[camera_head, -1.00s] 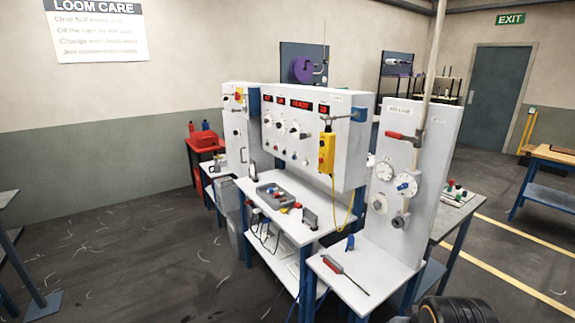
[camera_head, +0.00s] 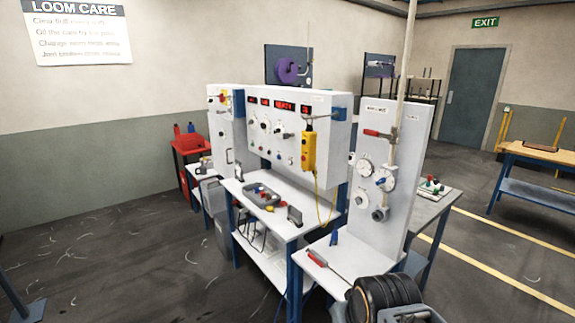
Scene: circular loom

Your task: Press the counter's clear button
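A white control panel (camera_head: 345,150) stands upright over the workbench in the head view. Several small red digital displays (camera_head: 284,105) run along its top; which one is the counter cannot be told. Dials and small knobs or buttons (camera_head: 264,155) sit below the displays. They are too small to tell which one is the clear button. A black ribbed part of my arm (camera_head: 385,294) shows at the bottom right, well in front of the panel and apart from it. My gripper's fingers are not visible.
A yellow pendant (camera_head: 308,150) with a cable hangs on the panel's right. A white gauge board (camera_head: 400,150) stands closer, at right. The bench (camera_head: 268,222) holds a grey tray (camera_head: 250,195) of small parts. A red-handled tool (camera_head: 317,258) lies in front. The left floor is open.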

